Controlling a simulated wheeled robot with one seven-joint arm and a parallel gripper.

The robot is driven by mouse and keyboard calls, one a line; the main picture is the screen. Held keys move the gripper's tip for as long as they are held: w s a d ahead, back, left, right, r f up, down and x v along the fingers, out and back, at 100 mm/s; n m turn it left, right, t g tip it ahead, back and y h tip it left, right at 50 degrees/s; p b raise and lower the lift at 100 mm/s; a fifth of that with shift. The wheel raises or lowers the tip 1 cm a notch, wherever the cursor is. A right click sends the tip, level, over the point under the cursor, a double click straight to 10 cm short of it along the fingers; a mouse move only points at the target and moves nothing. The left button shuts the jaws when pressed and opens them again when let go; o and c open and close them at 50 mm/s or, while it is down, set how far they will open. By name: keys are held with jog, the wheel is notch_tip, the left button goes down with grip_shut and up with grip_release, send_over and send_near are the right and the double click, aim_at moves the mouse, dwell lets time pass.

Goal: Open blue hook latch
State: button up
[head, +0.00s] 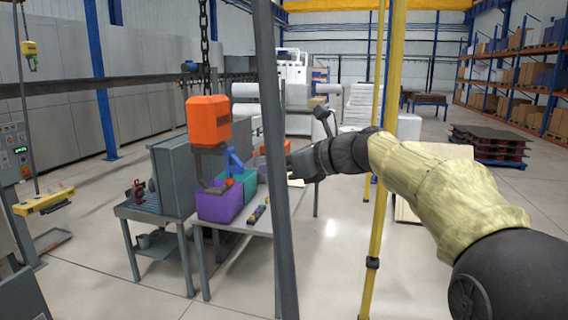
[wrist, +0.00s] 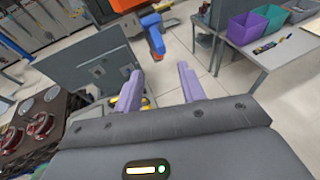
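The orange hook block (head: 209,121) hangs from a dark chain in the head view, with a grey hook (head: 206,184) below it. The blue latch (head: 234,161) sits at the right side of the hook and has a small orange tip. In the wrist view the blue latch (wrist: 153,34) is ahead of my fingers, near the top, with part of the orange block (wrist: 125,4) above it. My gripper (wrist: 160,86) has two purple fingers spread apart, with nothing between them. In the head view my gripper (head: 295,166) is right of the latch, apart from it, its fingers partly hidden by a grey post.
The grey post (head: 275,150) and a yellow post (head: 382,170) stand close to my arm. A grey cabinet (head: 173,178) stands at left.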

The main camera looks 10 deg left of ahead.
aim_at(243, 168)
jog(key=x, duration=0.5)
jog(key=shift+p+x, duration=1)
jog(key=shift+x, duration=1.45)
jog(key=shift+c, duration=0.4)
jog(key=c, duration=0.6)
